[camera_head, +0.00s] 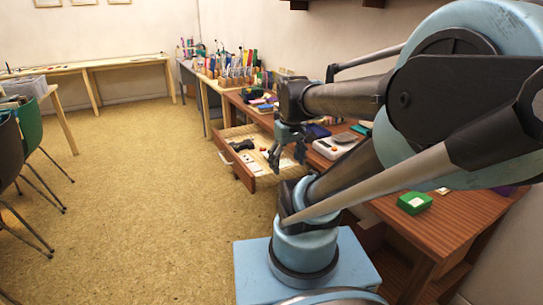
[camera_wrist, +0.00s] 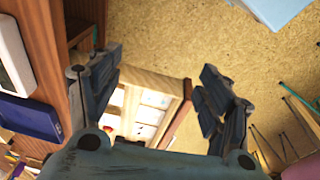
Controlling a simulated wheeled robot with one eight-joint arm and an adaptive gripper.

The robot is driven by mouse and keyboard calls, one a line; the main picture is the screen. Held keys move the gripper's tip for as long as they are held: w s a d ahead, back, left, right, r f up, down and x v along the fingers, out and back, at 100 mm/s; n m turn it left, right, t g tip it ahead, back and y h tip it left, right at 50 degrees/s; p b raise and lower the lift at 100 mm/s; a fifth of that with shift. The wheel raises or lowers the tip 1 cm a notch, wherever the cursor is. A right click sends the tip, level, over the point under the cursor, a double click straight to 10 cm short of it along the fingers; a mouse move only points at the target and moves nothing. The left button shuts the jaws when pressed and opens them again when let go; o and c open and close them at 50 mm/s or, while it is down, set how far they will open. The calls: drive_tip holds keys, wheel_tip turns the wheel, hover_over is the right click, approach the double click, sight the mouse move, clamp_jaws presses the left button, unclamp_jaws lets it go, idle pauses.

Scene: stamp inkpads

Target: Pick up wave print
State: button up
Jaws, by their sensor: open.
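My gripper (camera_head: 286,158) hangs open and empty above the pulled-out wooden drawer (camera_head: 232,169) in the head view. In the wrist view my open gripper (camera_wrist: 158,62) has its two fingers spread, with part of the drawer (camera_wrist: 176,128) showing between them. Small dark items (camera_head: 242,145) and pale flat pieces lie in the drawer. I cannot tell which thing, if any, is the wave print. My arm and gripper hide part of the drawer and desk.
The brown desk (camera_head: 458,212) runs along the right wall. A green box (camera_head: 414,202) and a white device (camera_head: 335,146) stand on it. In the wrist view a dark blue box (camera_wrist: 30,117) lies at left. Chairs (camera_head: 30,130) stand far left; the floor between is clear.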

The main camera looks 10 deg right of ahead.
drive_tip(key=w+r+n+g, duration=0.1)
drive_tip(key=w+r+n, duration=0.2)
drive_tip(key=w+n, duration=0.9)
drive_tip(key=w+r+n+g, duration=0.1)
drive_tip(key=w+r+n, duration=0.3)
drive_tip(key=w, duration=1.4)
drive_tip(key=shift+n, duration=0.7)
drive_tip(key=f, duration=0.8)
drive_tip(key=d+f, duration=0.1)
drive_tip(key=f, duration=0.3)
drive_tip(key=shift+s, duration=0.1)
drive_tip(key=shift+w+f, duration=0.2)
drive_tip(key=shift+f, duration=2.55)
drive_tip(key=shift+f, duration=0.25)
drive_tip(key=c, duration=0.8)
